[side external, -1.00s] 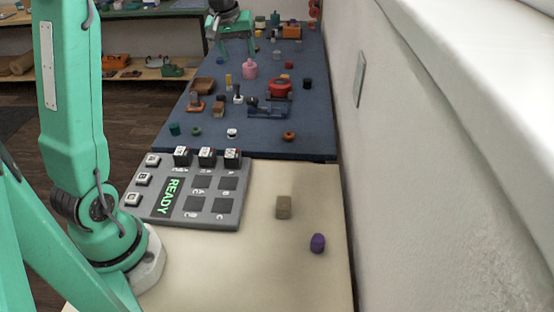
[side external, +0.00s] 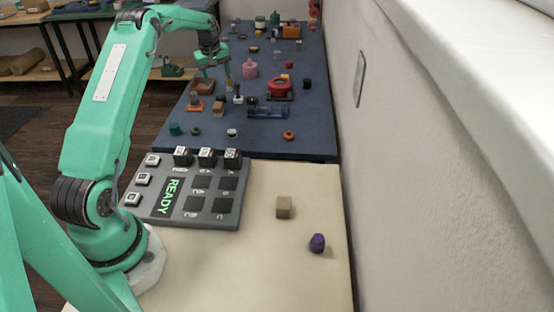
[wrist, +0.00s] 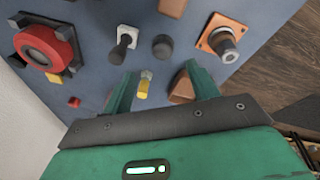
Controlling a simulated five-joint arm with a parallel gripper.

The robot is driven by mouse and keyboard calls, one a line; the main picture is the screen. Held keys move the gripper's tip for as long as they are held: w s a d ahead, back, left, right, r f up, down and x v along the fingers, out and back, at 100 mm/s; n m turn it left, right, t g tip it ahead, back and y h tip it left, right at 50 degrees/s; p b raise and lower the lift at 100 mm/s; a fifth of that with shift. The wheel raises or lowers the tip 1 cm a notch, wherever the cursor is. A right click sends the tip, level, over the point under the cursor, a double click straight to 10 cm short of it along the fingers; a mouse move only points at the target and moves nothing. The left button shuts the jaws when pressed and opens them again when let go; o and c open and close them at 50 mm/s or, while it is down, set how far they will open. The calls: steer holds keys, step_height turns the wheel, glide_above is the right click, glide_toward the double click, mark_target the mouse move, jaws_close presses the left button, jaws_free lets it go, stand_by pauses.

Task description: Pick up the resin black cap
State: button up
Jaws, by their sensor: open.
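A dark round cap (wrist: 162,46) stands on the blue mat in the wrist view, between a black-knobbed lever (wrist: 125,40) and an orange bracket with a grey post (wrist: 228,42). It looks like the black cap, though its material cannot be told. My gripper (wrist: 160,72) is open and empty, with the cap beyond its fingertips and roughly between their lines. A yellow piece (wrist: 143,85) shows between the fingers. In the side view my gripper (side external: 216,78) hangs over the left part of the mat. Another black cylinder (side external: 308,84) stands at the mat's right.
A red round button (wrist: 42,45) and a brown block (wrist: 181,88) are near the gripper in the wrist view. The grey READY panel (side external: 226,219), a tan block (side external: 284,207) and a purple piece (side external: 317,243) lie nearer the camera. A wall (side external: 420,180) bounds the right.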

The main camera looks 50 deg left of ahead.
mark_target(220, 95)
steer(key=shift+x, duration=1.55)
steer(key=shift+a, duration=0.1)
steer(key=shift+s+x, duration=0.1)
steer(key=shift+x, duration=1.2)
steer(key=shift+s+x, duration=0.15)
steer(key=shift+x, duration=1.15)
steer(key=shift+f, duration=0.1)
steer(key=c, duration=1.1)
